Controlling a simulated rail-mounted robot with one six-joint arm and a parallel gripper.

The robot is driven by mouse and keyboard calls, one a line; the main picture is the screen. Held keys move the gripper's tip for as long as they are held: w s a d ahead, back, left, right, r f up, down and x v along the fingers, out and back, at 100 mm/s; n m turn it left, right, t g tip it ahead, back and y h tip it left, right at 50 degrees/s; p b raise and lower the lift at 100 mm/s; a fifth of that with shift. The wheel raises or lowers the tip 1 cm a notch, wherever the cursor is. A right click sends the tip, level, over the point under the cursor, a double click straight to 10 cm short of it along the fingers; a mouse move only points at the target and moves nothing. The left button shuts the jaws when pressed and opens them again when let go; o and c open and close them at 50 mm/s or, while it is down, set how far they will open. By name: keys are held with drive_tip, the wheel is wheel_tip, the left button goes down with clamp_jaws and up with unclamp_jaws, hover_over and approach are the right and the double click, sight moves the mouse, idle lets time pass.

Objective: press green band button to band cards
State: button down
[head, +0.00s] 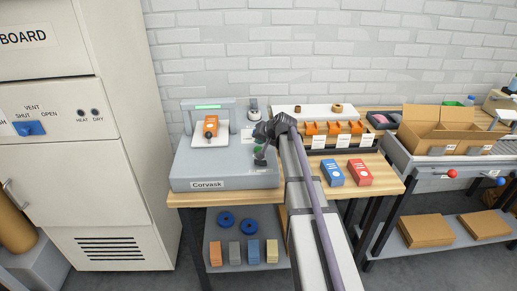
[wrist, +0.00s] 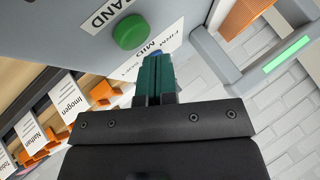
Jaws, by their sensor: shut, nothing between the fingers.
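The grey banding machine (head: 225,172), labelled Corvask, stands on the wooden table in the head view. An orange card pack (head: 210,126) stands on its white plate; an orange ribbed part, perhaps the pack, shows at the top of the wrist view (wrist: 245,14). The round green button (wrist: 129,32) sits beside the BAND lettering on the machine's face. My gripper (wrist: 155,58) is shut and empty, its teal fingertips beside the button, apparently apart from it. A blue knob is mostly hidden behind the fingertips, near a FIRM, MID label (wrist: 160,38). In the head view my gripper (head: 260,151) is over the machine's right part.
Orange holders (head: 333,127) with name tags stand right of the machine. A blue box (head: 332,173) and a red box (head: 359,172) lie on the table in front of them. An open cardboard box (head: 440,128) is at the right. A lit green bar (wrist: 286,53) is on the machine's frame.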

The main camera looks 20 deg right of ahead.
sight(260, 148)
drive_tip(key=shift+f, duration=0.1)
drive_tip(key=shift+f+b, duration=0.35)
drive_tip(key=shift+b, duration=0.1)
drive_tip(key=shift+f+b, duration=0.5)
idle(0.5)
drive_tip(key=shift+r+p, duration=0.95)
wheel_tip(260, 148, up, 5)
drive_tip(key=p, duration=0.5)
drive_tip(key=shift+r, duration=0.1)
idle(0.5)
